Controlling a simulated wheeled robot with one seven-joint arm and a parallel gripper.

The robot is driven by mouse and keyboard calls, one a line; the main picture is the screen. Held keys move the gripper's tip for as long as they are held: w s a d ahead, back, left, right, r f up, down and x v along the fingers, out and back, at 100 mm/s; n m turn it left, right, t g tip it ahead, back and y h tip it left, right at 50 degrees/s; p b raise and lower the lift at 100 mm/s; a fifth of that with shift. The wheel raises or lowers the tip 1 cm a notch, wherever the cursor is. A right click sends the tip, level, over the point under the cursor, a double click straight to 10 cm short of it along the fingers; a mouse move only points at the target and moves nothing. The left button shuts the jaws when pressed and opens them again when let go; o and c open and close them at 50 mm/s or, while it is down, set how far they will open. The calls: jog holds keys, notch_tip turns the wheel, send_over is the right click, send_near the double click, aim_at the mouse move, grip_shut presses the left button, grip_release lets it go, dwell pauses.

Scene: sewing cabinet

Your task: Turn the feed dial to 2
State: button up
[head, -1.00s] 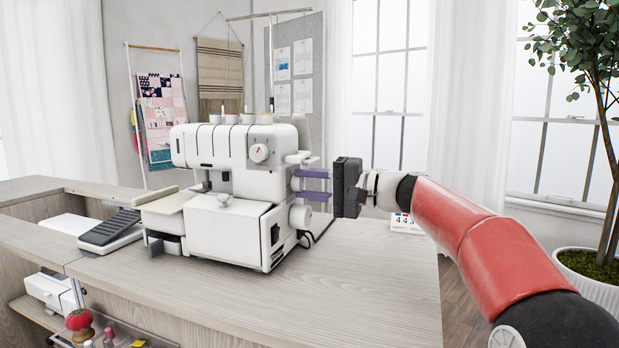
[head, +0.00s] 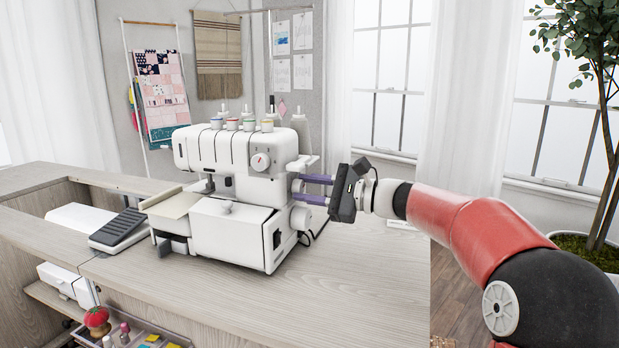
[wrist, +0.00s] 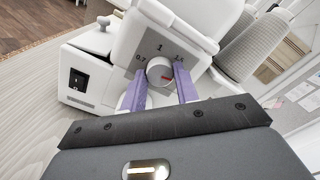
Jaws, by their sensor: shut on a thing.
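The white feed dial (wrist: 159,72) is on a grey panel on the side of the white sewing machine (head: 236,226). The dial's red mark points right and slightly down in the wrist view, below that right label. My gripper (wrist: 161,76) is shut on the dial, with one purple finger on each side. In the head view my gripper (head: 298,189) reaches the machine's right side, where the dial is mostly hidden by the fingers.
A second round dial (head: 260,162) with a red mark is on the machine's front. A larger round knob (head: 301,217) sits just below my fingers. A black pedal (head: 122,229) lies to the left. The wooden tabletop (head: 340,285) is clear in front.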

jog(key=shift+m+p, duration=0.55)
jog(key=shift+m, duration=0.45)
jog(key=o, duration=1)
jog(key=shift+d, duration=0.15)
jog(key=v, duration=0.7)
jog(key=shift+s+d+b, duration=0.15)
jog(key=shift+d+b, duration=0.1)
jog(key=shift+b, duration=0.15)
jog(key=shift+s+f, duration=0.1)
